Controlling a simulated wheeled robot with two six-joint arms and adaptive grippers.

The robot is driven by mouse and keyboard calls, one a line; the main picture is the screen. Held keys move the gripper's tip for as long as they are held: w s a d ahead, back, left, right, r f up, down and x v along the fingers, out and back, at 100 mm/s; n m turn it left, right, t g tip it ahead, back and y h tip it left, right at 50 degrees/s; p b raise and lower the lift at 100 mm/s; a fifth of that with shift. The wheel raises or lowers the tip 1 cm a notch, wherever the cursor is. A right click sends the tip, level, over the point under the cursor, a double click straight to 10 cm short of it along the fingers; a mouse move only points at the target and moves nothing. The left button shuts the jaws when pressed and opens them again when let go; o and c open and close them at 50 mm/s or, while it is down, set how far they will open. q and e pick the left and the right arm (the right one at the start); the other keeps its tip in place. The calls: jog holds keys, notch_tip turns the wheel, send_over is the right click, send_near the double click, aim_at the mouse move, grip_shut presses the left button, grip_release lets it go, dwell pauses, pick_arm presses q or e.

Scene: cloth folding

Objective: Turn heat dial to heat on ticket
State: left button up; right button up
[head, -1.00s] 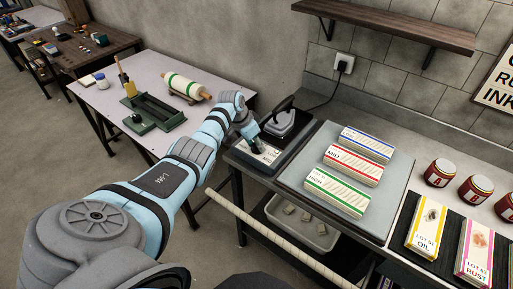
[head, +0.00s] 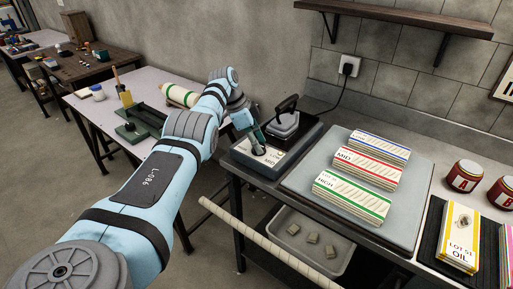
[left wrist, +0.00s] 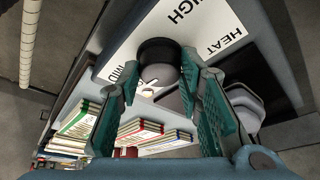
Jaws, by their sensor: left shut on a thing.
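The heat dial is a dark round knob (left wrist: 158,52) on a white plate (left wrist: 215,18) marked HEAT, HIGH and MID in the left wrist view. My left gripper (head: 259,147) reaches down to the dial at the front of the dark iron base. In the left wrist view its teal fingers (left wrist: 161,72) are shut on the dial, one on each side. The dial's pointer cannot be made out. Cloth stacks with blue (head: 382,145), red (head: 366,164) and green (head: 350,196) bands lie on a grey mat; MID and HIGH are readable on the red and green ones.
A black-handled iron (head: 287,122) stands right behind the dial. Its cord runs to a wall socket (head: 349,66). Jars (head: 464,176) and an OIL packet (head: 459,238) are at the right. A bin (head: 285,240) sits below the table. A shelf (head: 400,22) hangs above.

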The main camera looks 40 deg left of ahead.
pick_arm(q)
jog(key=o, duration=1.2)
jog(key=shift+c, duration=0.2)
jog(key=v, duration=1.2)
jog(key=shift+w+f, duration=0.1)
jog(key=shift+w, duration=0.05)
jog(key=shift+c, duration=0.2)
